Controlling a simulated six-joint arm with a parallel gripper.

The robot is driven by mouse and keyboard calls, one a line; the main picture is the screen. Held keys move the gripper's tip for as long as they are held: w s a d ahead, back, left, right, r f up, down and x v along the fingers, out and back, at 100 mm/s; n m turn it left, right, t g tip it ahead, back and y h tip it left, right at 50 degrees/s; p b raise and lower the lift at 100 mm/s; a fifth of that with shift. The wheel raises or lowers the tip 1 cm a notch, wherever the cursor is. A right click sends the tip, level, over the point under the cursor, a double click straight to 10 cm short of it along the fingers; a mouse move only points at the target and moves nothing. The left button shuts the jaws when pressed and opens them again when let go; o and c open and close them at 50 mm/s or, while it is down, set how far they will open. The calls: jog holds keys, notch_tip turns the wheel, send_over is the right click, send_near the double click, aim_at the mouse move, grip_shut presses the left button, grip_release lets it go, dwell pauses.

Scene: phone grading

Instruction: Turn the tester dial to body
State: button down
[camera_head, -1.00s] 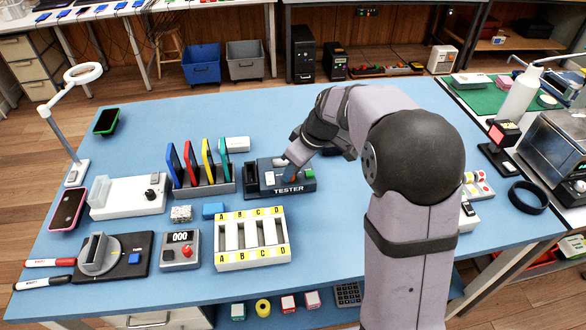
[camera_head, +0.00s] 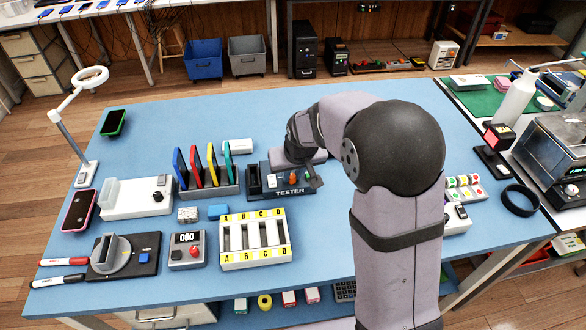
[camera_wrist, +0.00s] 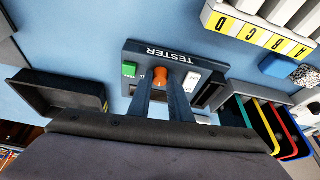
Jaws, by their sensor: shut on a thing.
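The dark blue tester (camera_head: 262,197) sits near the middle of the blue table, its TESTER label facing the front. It shows upside down in the wrist view (camera_wrist: 133,62). Its orange dial (camera_head: 293,179) is at the front of the tester, between a white panel and a green button (camera_wrist: 130,69). In the wrist view my gripper (camera_wrist: 161,80) has its two dark fingers reaching to the orange dial (camera_wrist: 160,74), shut on it. In the head view my gripper (camera_head: 308,177) hangs over the tester's right part. I cannot read which mark the dial points to.
A rack (camera_head: 210,190) of coloured phones stands close left of the tester. A tray lettered A to D (camera_head: 255,263) lies in front. In the wrist view a black open bin (camera_wrist: 58,92) is beside the tester.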

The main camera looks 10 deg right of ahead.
jog(key=shift+m, duration=0.5)
jog(key=c, duration=1.6)
grip_release()
jog(key=shift+c, duration=0.2)
jog(key=v, duration=0.7)
jog(key=shift+a+r, duration=0.15)
jog(key=shift+r, duration=0.05)
jog(key=shift+s, duration=0.15)
